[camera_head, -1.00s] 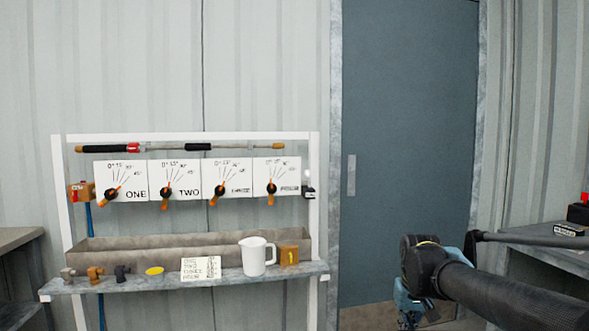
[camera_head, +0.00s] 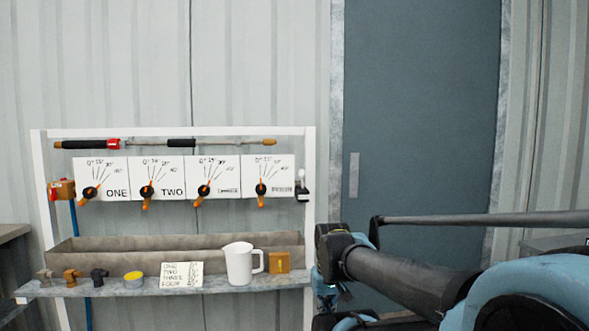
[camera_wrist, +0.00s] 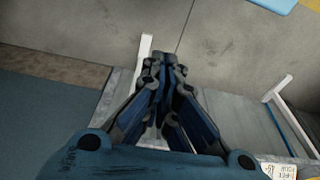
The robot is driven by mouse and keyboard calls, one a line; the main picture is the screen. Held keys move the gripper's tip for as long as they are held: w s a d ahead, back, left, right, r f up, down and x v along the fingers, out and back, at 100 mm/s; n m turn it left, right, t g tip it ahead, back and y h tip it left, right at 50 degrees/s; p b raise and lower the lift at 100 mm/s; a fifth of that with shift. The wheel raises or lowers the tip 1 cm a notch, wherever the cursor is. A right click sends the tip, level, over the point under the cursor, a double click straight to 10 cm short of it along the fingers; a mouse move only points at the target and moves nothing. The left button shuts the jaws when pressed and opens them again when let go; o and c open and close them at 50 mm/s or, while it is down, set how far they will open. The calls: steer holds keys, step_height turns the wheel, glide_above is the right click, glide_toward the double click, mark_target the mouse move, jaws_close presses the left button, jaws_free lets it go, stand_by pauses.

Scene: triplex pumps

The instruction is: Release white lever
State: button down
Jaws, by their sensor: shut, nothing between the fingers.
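A small fitting with a white top and a dark body (camera_head: 302,186) sits on the right post of the white pump rack (camera_head: 310,150). It may be the white lever, but it is too small to make out clearly. My gripper (camera_wrist: 163,62) is shut and empty, its fingers together in the wrist view. In the head view, my gripper (camera_head: 326,292) hangs below and to the right of the fitting, just right of the rack's right post and apart from the fitting. The fitting cannot be made out in the wrist view.
The rack holds several dial panels with orange-tipped knobs (camera_head: 148,190) and a spray lance (camera_head: 165,144). A blue-grey door (camera_head: 425,120) stands right of the rack.

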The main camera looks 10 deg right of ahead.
steer(key=w+r+t, duration=0.1)
steer(key=w+r, duration=1.9)
steer(key=r, duration=0.2)
steer(key=w+r+n+y, duration=0.1)
steer(key=w+r, duration=1.9)
steer(key=r, duration=0.3)
steer(key=shift+d+t, duration=0.4)
steer(key=shift+f, duration=0.1)
steer(key=x, duration=0.9)
steer(key=shift+w+a+f, duration=0.1)
steer(key=shift+f, duration=0.3)
